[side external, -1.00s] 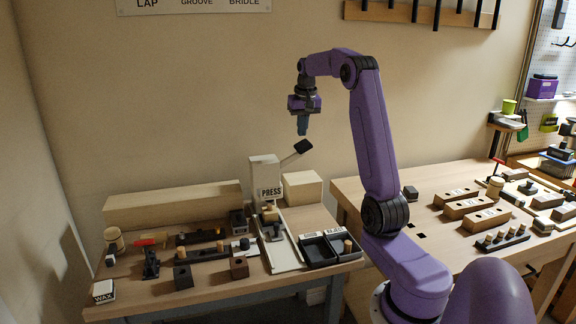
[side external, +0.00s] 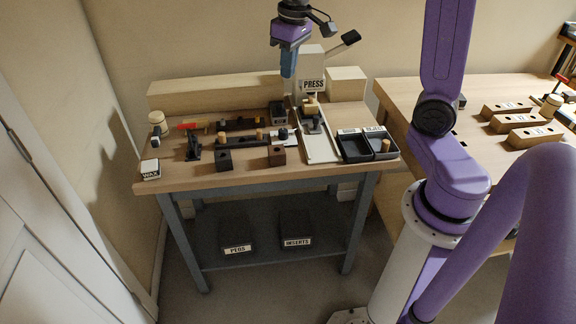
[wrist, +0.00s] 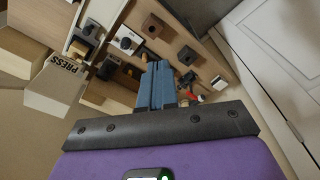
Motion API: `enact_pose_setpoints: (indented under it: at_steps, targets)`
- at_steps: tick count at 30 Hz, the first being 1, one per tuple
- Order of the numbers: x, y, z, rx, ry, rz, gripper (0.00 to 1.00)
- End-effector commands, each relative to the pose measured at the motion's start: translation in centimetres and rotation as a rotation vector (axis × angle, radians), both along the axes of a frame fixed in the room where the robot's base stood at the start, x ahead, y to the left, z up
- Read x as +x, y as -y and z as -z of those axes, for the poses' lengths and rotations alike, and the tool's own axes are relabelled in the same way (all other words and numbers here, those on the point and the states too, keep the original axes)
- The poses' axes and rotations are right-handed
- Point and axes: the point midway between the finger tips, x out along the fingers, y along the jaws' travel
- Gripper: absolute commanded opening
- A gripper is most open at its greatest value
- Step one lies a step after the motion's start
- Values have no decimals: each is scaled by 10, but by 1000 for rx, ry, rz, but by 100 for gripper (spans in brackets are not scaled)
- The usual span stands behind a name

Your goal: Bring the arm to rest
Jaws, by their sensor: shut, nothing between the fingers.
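My purple arm reaches up from the right in the side view. My gripper (side external: 289,66) hangs above the back of the left bench (side external: 240,181), in front of the wall and just left of the press (side external: 313,86). Its blue fingers point down and are shut with nothing between them. In the wrist view my gripper (wrist: 157,80) shows its blue fingers together, over the bench with its blocks and the press (wrist: 56,82). The fingers appear clear of the things on the bench.
The bench holds dark blocks (side external: 223,160), black trays (side external: 354,147), a wax block (side external: 150,169) and a long wooden beam (side external: 215,97). The press lever (side external: 343,42) sticks up to the right. A second bench (side external: 495,150) with wooden blocks stands at right. Bins (side external: 235,232) sit below.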

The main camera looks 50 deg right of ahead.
Motion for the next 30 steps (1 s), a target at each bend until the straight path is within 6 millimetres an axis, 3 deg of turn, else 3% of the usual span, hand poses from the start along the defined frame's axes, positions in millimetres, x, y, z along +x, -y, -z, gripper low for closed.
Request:
enact_pose_setpoints:
  at_steps: [1, 6, 12, 21, 25, 30]
  targets:
    - [-15, -19, 3, -1, -5, -68, 0]
    - [-64, -66, 14, -5, -23, -277, 0]
    - [-130, -100, 30, -17, -44, -519, 0]
    - [-222, -110, 54, -38, -68, -854, 0]
    - [-243, -106, 61, -46, -76, -940, 0]
    - [-253, -103, 65, -50, -77, -982, 0]
